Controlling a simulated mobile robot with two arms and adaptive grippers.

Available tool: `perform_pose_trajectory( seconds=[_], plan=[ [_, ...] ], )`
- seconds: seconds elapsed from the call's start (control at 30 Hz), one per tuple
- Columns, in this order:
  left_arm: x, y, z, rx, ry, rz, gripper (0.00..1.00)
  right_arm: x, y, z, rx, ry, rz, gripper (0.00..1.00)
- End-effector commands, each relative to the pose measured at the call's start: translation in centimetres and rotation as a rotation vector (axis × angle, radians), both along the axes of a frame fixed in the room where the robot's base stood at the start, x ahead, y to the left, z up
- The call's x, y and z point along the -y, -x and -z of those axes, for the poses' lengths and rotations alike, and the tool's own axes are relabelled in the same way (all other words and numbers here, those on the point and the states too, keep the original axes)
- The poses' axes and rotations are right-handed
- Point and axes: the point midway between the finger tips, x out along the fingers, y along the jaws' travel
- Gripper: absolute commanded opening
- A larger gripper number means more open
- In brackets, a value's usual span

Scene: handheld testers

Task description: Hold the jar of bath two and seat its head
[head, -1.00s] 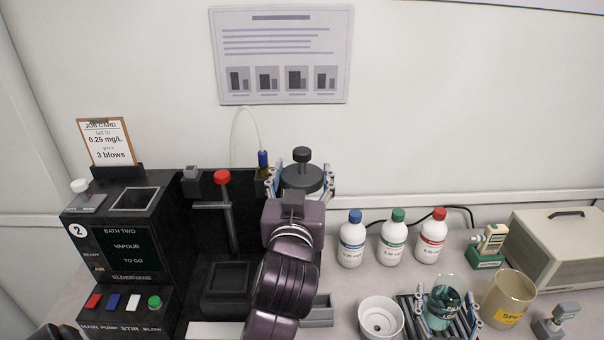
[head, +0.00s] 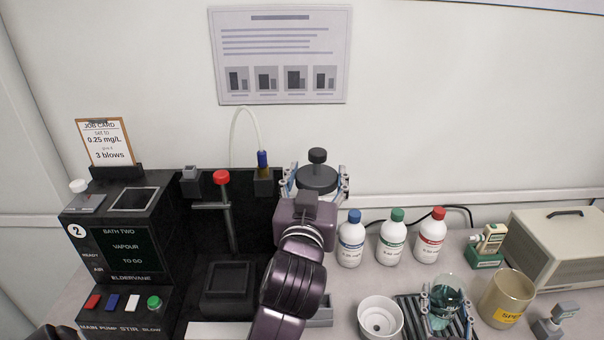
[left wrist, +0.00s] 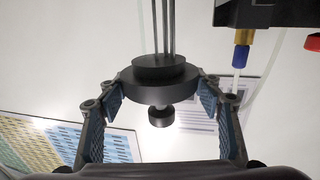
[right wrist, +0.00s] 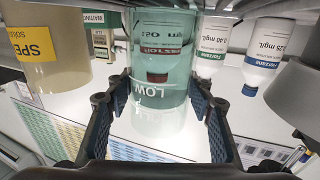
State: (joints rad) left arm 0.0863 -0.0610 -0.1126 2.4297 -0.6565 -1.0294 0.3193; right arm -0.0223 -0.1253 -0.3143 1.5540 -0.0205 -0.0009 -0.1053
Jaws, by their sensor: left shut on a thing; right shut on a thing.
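A black round head (head: 318,178) with a knob on top is in my left gripper (head: 316,190). The left wrist view shows the head (left wrist: 152,80) between the two fingers, with thin rods on its far side from the knob. It is held at the right end of the bath two unit. A clear jar (head: 446,292) of teal liquid stands at the grey slatted rack, front right. My right gripper (head: 442,302) is shut around its sides. The right wrist view shows the jar (right wrist: 158,120) marked LOW between the fingers. The jar's base is partly hidden.
The black bath two unit (head: 122,235) has a red-topped post (head: 221,178) and an empty square recess (head: 228,282). Several capped bottles (head: 391,238) stand behind the slatted rack (head: 405,312). A white cup (head: 380,318) and a tan beaker (head: 507,298) flank the jar.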

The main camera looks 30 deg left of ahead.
Motion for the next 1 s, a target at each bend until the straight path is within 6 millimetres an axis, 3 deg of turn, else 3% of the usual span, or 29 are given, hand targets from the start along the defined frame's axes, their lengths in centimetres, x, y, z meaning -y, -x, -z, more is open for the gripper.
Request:
perform_pose_trajectory(
  seconds=[0.3, 0.5, 0.6, 0.77, 0.87, 1.0],
  plan=[
    [13.4, -6.1, 2.5, -0.001, -0.002, 0.369, 0.26, 0.0, 0.0, 0.0, 0.0, 0.0, 0.0, 0.25],
    [22.3, -7.5, 5.4, -0.002, -0.003, 0.602, 0.26, 0.0, 0.0, 0.0, 0.0, 0.0, 0.0, 0.25],
    [25.7, -7.5, 6.8, -0.001, -0.001, 0.692, 0.26, 0.0, 0.0, 0.0, 0.0, 0.0, 0.0, 0.25],
    [29.3, -7.1, 8.5, 0.001, 0.001, 0.789, 0.26, 0.0, 0.0, 0.0, 0.0, 0.0, 0.0, 0.25],
    [29.7, -7.1, 10.6, -0.002, 0.006, 0.788, 0.26, 0.0, 0.0, 0.0, 0.0, 0.0, 0.0, 0.25],
    [29.9, -7.1, 11.8, 0.001, 0.004, 0.788, 0.26, 0.0, 0.0, 0.0, 0.0, 0.0, 0.0, 0.25]
  ],
)
